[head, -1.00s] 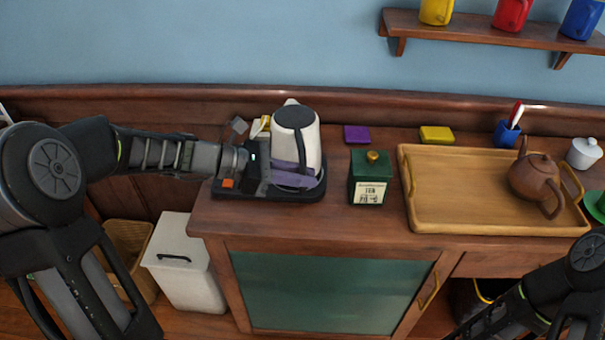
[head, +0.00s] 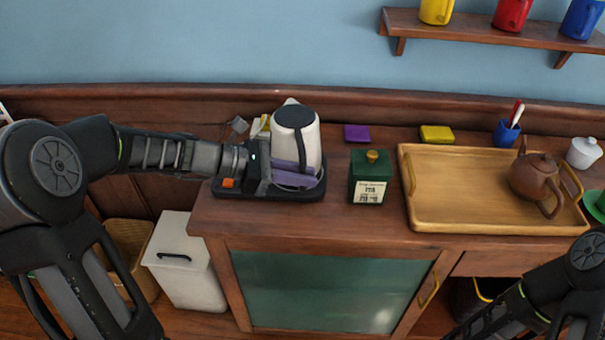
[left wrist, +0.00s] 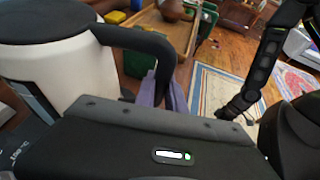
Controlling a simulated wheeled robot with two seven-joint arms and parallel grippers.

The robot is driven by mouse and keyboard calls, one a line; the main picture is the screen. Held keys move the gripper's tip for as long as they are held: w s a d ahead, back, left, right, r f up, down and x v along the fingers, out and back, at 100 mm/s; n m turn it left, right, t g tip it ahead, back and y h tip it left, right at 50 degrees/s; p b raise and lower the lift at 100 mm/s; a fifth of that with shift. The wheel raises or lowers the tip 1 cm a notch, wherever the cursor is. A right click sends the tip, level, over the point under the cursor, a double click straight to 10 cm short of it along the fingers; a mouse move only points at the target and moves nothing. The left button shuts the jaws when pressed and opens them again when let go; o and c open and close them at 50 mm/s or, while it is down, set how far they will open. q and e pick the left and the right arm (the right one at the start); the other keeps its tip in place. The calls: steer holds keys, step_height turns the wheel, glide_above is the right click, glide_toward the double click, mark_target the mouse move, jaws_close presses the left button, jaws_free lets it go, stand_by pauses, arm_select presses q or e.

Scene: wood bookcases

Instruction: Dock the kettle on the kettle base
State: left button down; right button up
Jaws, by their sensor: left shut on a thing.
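The white kettle (head: 309,142) with a dark lid and dark handle stands upright at the left end of the wooden counter. The black kettle base (head: 312,193) lies below it, with an orange patch at its left. Whether the kettle is fully seated on the base cannot be told, since my gripper hides the contact. My left gripper (head: 292,176), with purple fingers, is shut on the kettle's handle. In the left wrist view the kettle (left wrist: 60,60) is at the left and its dark handle (left wrist: 145,42) runs down to the purple fingers. My right gripper is out of view.
A green tea tin (head: 368,192) stands right of the base. A wooden tray (head: 450,205) with a brown teapot (head: 534,175) lies farther right. Purple (head: 357,133) and yellow (head: 436,134) packets lie at the back. A white bin (head: 190,265) stands on the floor left.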

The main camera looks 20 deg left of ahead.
arm_select(q)
steer(key=shift+f+b, duration=0.4)
steer(key=shift+f, duration=0.05)
steer(key=c, duration=1.7)
jaws_free()
steer(key=shift+f, duration=0.15)
steer(key=p+v, duration=0.5)
steer(key=v, duration=0.6)
